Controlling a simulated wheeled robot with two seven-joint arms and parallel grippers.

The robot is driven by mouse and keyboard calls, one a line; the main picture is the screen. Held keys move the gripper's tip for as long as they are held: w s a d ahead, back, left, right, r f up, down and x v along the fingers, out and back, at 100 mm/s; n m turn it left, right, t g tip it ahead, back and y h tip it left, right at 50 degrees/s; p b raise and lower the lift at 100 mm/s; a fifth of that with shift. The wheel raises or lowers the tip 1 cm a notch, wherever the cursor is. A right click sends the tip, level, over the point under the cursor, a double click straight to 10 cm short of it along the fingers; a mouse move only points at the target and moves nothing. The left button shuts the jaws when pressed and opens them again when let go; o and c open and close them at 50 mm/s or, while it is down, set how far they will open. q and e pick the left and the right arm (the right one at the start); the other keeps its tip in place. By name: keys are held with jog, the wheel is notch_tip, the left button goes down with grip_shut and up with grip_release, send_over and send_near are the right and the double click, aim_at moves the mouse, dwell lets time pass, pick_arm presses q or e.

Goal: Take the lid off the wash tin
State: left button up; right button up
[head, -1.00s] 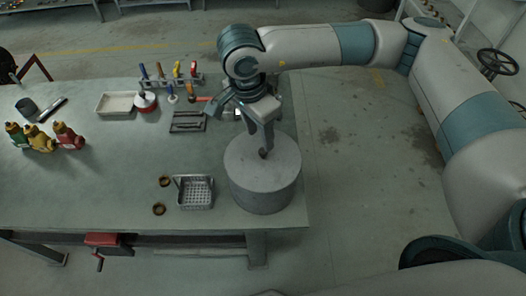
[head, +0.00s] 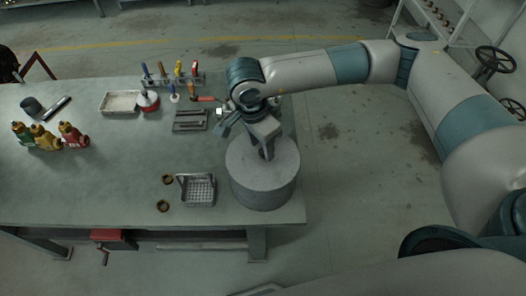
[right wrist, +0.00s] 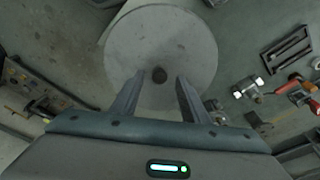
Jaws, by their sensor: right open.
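The wash tin (head: 262,188) is a grey round tin at the right front corner of the bench. Its flat round lid (head: 252,161) is on top, and the lid also fills the upper middle of the right wrist view (right wrist: 187,48). A small dark knob (right wrist: 159,75) stands at the lid's middle. My right gripper (head: 266,155) is over the lid, fingers pointing down. In the right wrist view my right gripper (right wrist: 155,85) is open, with the knob between the lines of its fingertips; I cannot tell whether they touch it. My left gripper does not show.
A wire basket (head: 197,190) and two brass rings (head: 163,206) lie left of the tin. Behind are a grey tray with tools (head: 190,120), a tool rack (head: 172,80) and a white tray (head: 119,102). Several bottles (head: 43,137) stand far left. The bench middle is clear.

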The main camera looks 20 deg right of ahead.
jog(key=shift+d+f, duration=0.15)
jog(key=shift+f, duration=0.65)
jog(key=shift+c, duration=0.2)
grip_shut()
jog(key=shift+r, duration=0.15)
jog(key=shift+w+r+b, duration=0.1)
jog(key=shift+r+b, duration=0.35)
jog(key=shift+r, duration=0.05)
jog(key=r+b, duration=0.1)
jog(key=d+r+b, duration=0.1)
jog(key=r, duration=0.1)
jog(key=shift+b, duration=0.3)
jog(key=s+d+r+b, duration=0.3)
jog(key=d+r, duration=0.3)
jog(key=d, duration=0.4)
jog(key=shift+s+r+b, duration=0.4)
jog(key=shift+b, duration=0.5)
